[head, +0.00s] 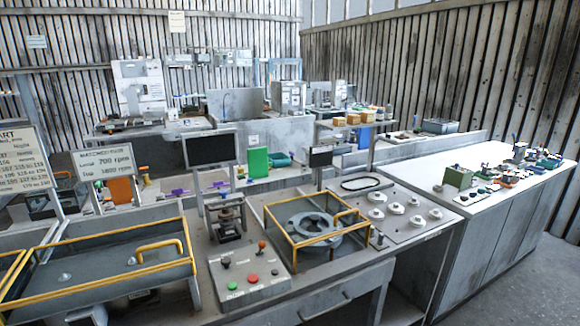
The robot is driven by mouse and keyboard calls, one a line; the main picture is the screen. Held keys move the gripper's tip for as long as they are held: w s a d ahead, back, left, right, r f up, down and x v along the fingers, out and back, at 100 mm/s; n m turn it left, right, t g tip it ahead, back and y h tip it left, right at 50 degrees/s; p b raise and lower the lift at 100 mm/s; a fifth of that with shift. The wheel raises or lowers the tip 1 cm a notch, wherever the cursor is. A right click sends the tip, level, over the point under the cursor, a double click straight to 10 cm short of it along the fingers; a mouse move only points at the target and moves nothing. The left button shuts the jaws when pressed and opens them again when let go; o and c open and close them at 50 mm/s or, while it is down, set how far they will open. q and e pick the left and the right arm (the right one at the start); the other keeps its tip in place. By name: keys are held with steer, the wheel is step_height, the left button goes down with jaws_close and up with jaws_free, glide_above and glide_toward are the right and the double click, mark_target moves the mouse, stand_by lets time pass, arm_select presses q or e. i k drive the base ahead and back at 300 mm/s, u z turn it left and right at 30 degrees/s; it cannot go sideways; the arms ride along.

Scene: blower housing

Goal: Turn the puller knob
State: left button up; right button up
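No part is clearly marked as the puller knob, and I cannot tell which knob it is. A small dark press-like device (227,216) stands upright on the bench, left of the centre. In front of it, a grey control box (240,295) carries a black ball knob (226,262), an orange ball-topped lever (262,246), a red button (253,279) and green buttons (232,286). A round grey housing (315,228) lies inside a yellow-edged guard frame (293,240) to the right. Neither of my grippers is in view.
A panel with several round white knobs (396,208) lies right of the guard. A yellow-railed tray (100,285) fills the left front. Two dark screens (209,149) stand behind. A white counter (500,205) with small fixtures stands at the right, with open floor (535,275) beyond.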

mark_target(223, 192)
steer(key=k, duration=1.1)
steer(key=u, duration=0.75)
steer(key=i, duration=1.65)
steer(key=z, duration=0.75)
